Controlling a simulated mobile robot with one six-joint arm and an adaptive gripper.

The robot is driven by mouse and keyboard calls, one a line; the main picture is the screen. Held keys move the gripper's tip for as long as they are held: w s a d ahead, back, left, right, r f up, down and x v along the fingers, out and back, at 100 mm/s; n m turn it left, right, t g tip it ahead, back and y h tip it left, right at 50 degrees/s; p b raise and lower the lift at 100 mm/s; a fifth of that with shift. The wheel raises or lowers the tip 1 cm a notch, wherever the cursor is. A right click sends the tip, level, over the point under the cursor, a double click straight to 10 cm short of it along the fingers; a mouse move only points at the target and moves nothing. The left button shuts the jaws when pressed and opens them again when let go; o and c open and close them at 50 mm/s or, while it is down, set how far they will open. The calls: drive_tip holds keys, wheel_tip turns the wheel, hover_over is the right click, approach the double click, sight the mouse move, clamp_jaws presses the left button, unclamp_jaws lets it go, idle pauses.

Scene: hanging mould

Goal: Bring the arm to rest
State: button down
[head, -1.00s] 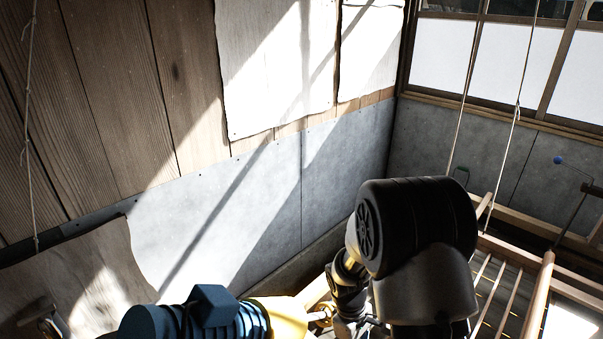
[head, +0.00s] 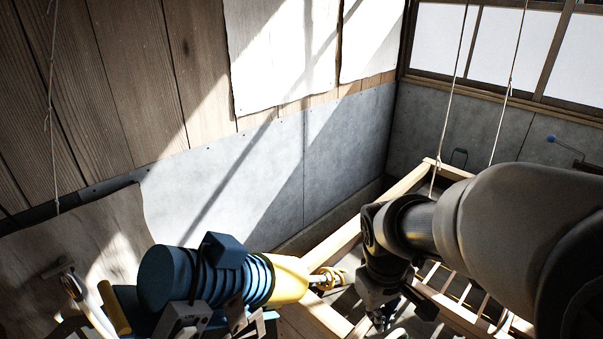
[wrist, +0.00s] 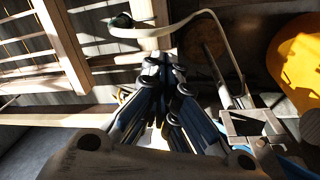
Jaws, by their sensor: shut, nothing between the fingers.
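My gripper (wrist: 163,75) is shut and empty; its two blue-grey fingers meet at the tips in the middle of the wrist view. In the head view my arm reaches in from the right, and the gripper (head: 379,318) points down at the lower middle, partly dark and hard to make out. It is to the right of a blue and yellow motor-like machine (head: 215,277) and over the wooden frame. I cannot tell from these views how far the fingertips are from the things below.
The wooden frame (head: 343,243) hangs on ropes (head: 447,110) at the right. The machine's yellow part (wrist: 300,62) fills the right of the wrist view, and a pale curved strap (wrist: 190,20) passes close beyond the fingertips. A grey wall panel (head: 255,185) stands behind.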

drive_tip(key=s+r+m+t+y+b, duration=0.1)
drive_tip(key=s+r+m+t+b, duration=0.2)
drive_tip(key=s+r, duration=0.4)
drive_tip(key=s+m, duration=0.1)
drive_tip(key=s, duration=0.6)
drive_tip(key=shift+s+a+m+t, duration=0.25)
drive_tip(key=shift+a+m+t, duration=0.05)
drive_tip(key=shift+t, duration=0.1)
drive_tip(key=shift+d, duration=0.15)
